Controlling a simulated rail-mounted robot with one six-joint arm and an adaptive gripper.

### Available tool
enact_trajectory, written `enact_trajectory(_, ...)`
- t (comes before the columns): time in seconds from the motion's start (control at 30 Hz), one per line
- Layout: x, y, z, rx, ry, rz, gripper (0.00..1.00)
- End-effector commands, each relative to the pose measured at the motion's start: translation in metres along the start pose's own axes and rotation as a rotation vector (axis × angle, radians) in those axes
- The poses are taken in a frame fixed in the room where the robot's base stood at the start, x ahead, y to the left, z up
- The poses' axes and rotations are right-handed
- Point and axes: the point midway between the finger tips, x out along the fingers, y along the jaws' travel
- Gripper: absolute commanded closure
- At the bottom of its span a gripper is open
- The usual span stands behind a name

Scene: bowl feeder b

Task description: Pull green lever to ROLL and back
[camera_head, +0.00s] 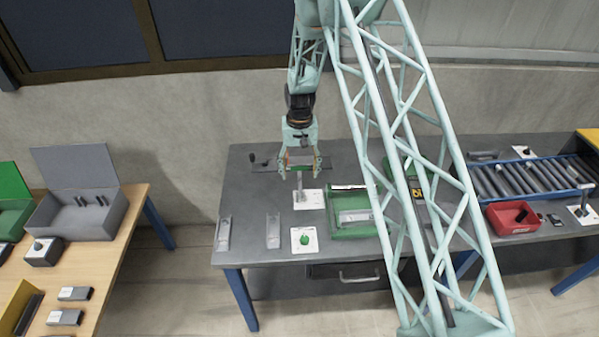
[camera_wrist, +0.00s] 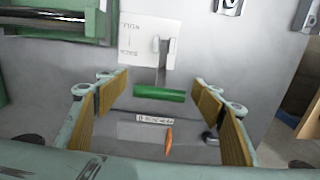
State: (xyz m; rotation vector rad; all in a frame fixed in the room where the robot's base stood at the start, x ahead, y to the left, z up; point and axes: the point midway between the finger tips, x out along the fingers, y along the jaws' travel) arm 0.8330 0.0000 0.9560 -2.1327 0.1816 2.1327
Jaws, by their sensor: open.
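The green lever handle (camera_wrist: 160,93) is a short horizontal bar on a grey stem (camera_wrist: 162,72). The stem rises from a white label plate (camera_wrist: 140,40), whose printed words appear upside down in the wrist view. In the head view the plate (camera_head: 309,199) lies on the grey table, with the upright stem (camera_head: 299,183) above it. My gripper (camera_head: 302,172) is open over the lever. In the wrist view, the handle lies across the gap between the ochre-padded fingers of my gripper (camera_wrist: 162,105), with visible space at both ends.
A green tray (camera_head: 338,233) stands right of the lever, and a white plate with a green knob (camera_head: 304,239) lies in front. Behind the handle in the wrist view are a labelled grey block (camera_wrist: 130,131) and an orange piece (camera_wrist: 169,140).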

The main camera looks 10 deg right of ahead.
Motion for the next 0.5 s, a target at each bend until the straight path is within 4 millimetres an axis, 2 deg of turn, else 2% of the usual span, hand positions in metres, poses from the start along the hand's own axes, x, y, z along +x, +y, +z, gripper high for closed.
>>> enact_trajectory(0.17, 0.0000, 0.0000, 0.0000, 0.000, 0.000, 0.000, 0.40)
enact_trajectory(0.5, 0.0000, 0.0000, 0.0000, 0.000, 0.000, 0.000, 0.69)
